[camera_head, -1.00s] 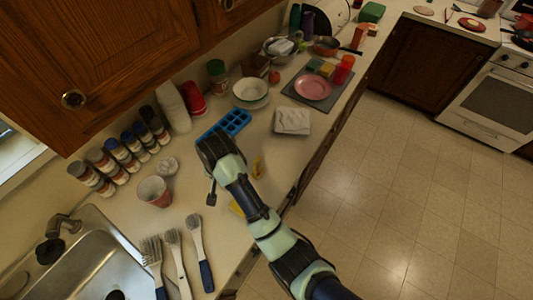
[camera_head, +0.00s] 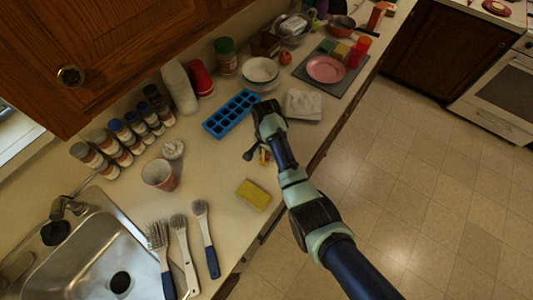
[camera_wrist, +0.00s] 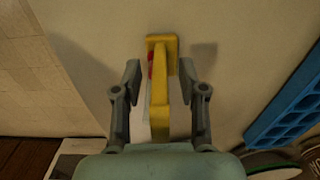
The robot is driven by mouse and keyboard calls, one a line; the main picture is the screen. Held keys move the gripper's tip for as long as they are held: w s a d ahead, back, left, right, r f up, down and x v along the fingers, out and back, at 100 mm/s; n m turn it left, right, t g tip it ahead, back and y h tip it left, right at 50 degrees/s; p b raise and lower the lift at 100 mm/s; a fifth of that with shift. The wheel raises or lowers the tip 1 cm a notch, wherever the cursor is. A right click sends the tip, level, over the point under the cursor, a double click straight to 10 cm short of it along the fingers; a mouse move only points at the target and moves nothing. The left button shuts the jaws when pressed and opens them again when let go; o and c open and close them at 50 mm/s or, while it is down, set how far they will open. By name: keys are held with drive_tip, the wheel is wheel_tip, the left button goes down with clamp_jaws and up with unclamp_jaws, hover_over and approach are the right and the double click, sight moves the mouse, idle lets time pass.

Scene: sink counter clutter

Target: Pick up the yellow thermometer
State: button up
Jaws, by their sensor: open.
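The yellow thermometer (camera_wrist: 160,90) stands between my gripper's fingers in the wrist view, its wider yellow end toward the top of the picture. A red patch and a pale strip show along its left side. My gripper (camera_wrist: 159,72) is open, with one finger on each side and a visible gap to the thermometer on both sides. In the head view, the thermometer (camera_head: 265,156) is mostly hidden by my gripper (camera_head: 258,152), low over the counter. I cannot tell the exact height of the fingertips.
A blue ice tray (camera_head: 232,114) lies just left of my gripper, and a white cloth (camera_head: 304,104) lies to its right. A yellow sponge (camera_head: 253,194) lies nearer the counter edge. Brushes (camera_head: 181,242) and the sink (camera_head: 85,265) are at the lower left.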

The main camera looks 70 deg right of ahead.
drive_tip(key=shift+f, duration=0.6)
clamp_jaws()
drive_tip(key=shift+r, duration=0.1)
wheel_tip(320, 180, up, 11)
drive_tip(key=shift+w+f+p, duration=0.1)
drive_tip(key=shift+p, duration=0.35)
wheel_tip(320, 180, up, 9)
drive_tip(key=p, duration=0.8)
